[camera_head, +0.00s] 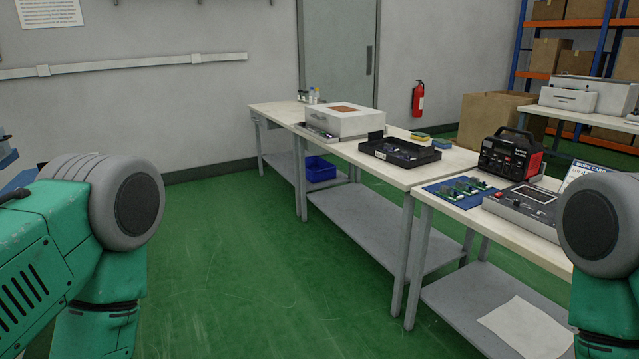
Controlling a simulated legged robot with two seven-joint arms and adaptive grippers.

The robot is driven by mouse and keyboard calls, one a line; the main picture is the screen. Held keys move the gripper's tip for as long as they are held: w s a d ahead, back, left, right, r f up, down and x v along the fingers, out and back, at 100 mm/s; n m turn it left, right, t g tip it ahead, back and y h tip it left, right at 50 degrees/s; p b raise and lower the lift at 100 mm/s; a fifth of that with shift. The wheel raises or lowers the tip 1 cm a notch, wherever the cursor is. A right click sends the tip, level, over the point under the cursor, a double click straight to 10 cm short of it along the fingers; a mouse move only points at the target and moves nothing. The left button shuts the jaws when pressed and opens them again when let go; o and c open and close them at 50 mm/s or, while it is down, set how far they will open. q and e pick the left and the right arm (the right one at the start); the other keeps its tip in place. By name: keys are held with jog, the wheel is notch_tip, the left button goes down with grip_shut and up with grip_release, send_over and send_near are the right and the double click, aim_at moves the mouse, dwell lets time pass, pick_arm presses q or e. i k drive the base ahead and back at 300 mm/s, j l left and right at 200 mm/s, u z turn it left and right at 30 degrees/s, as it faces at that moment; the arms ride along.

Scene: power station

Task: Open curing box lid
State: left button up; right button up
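A white box with a brownish panel on its top (343,121) stands on the far part of the long workbench; it looks like the curing box, and its lid looks shut. A grey strip or panel lies along its front left side. Parts of my two arms show at the left and right edges of the view, well short of the box. Neither of my grippers is in view.
The bench (395,176) runs along the right, holding a black tray (400,151), a red and black device (510,156), a blue mat with circuit boards (458,191) and a grey control unit (525,203). A blue bin (320,170) sits below. The green floor (245,255) is clear.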

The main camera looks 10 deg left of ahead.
aim_at(346, 120)
jog(key=i+j+u, duration=0.35)
jog(key=i, duration=0.3)
jog(key=i+u, duration=0.35)
jog(key=i, duration=0.3)
jog(key=i+l+u, duration=0.15)
jog(key=i+u, duration=0.2)
jog(key=i, duration=0.35)
